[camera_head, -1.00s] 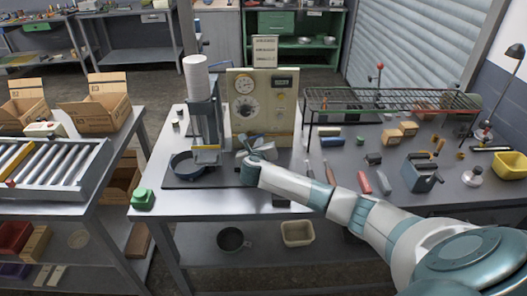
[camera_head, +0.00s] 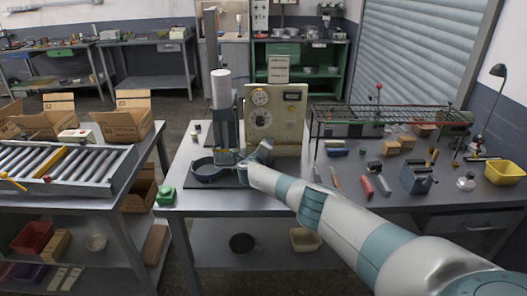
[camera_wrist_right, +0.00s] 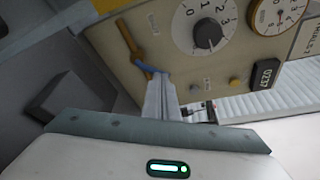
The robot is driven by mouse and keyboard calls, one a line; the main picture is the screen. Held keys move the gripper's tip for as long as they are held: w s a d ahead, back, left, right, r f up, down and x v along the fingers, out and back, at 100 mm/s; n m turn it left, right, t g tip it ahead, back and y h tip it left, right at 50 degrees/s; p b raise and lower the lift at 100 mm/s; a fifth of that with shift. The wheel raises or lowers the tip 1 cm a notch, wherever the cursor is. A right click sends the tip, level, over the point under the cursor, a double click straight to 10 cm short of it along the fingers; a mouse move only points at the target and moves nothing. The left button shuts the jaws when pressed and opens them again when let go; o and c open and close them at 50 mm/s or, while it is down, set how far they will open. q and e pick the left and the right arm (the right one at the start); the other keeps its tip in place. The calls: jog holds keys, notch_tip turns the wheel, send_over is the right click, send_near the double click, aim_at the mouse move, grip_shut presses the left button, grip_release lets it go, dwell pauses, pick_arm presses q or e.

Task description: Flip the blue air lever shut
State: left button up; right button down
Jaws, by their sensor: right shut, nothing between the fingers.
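The blue air lever (camera_wrist_right: 150,68) is small and sits at the lower end of a brass pipe (camera_wrist_right: 130,45) on the beige gauge panel (camera_wrist_right: 185,75) in the right wrist view. My right gripper (camera_wrist_right: 160,90) is shut and empty, with its tips right at the lever; they look to touch it, and they hide part of it. In the head view the right gripper (camera_head: 243,162) is at the lower left edge of the panel (camera_head: 278,118), where the lever cannot be made out. My left gripper is not in view.
The panel carries a large dial (camera_wrist_right: 207,33), a gauge (camera_wrist_right: 275,14) and a small display (camera_wrist_right: 264,73). A wire rack (camera_head: 385,112) and loose tools are on the right.

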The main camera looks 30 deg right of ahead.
jog(key=shift+w, duration=0.1)
jog(key=shift+d, duration=0.2)
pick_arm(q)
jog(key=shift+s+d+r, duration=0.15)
pick_arm(e)
jog(key=shift+a, duration=0.1)
dwell(0.4)
jog(key=shift+f, duration=0.1)
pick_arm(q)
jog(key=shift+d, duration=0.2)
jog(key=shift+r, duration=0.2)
